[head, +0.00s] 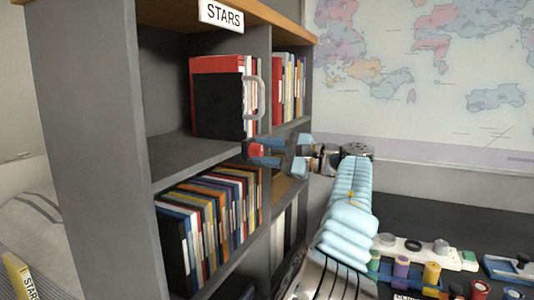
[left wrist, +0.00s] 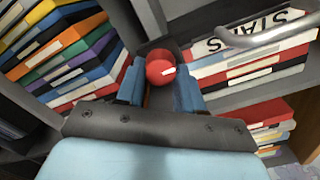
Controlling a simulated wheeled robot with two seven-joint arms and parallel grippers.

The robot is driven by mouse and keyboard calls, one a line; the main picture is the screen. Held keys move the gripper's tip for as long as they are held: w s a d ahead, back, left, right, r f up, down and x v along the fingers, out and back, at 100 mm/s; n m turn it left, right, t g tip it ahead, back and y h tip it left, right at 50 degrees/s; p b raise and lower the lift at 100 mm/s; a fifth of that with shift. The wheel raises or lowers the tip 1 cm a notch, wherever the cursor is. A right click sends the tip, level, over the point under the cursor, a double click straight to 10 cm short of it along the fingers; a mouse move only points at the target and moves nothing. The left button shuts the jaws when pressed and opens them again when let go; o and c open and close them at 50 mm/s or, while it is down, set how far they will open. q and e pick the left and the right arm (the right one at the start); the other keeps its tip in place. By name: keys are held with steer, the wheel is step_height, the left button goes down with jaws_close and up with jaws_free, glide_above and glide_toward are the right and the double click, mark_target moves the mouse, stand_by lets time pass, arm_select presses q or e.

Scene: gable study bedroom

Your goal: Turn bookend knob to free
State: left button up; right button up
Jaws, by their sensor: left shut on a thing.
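The red bookend knob (head: 257,150) is at the front edge of the middle shelf, in front of a dark mount. In the left wrist view the round red knob (left wrist: 160,72) sits between the two blue fingertips. My left gripper (head: 272,150) is shut on the knob; its fingers touch it from both sides. A black upright panel (head: 218,104), which may be the bookend, stands against red books above. A grey handle (head: 251,98) shows beside it, and again in the left wrist view (left wrist: 262,37). Which way the knob is turned cannot be told. My right gripper is not in view.
Several books (head: 205,222) fill the shelf below. A dark desk at right holds coloured jars (head: 431,273) and a white tray (head: 414,248). A map (head: 420,70) hangs behind.

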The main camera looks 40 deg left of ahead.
arm_select(q)
steer(key=o, duration=1)
steer(key=shift+o, duration=0.2)
steer(key=p+v, duration=0.1)
steer(key=v, duration=1.3)
steer(key=shift+f, duration=0.1)
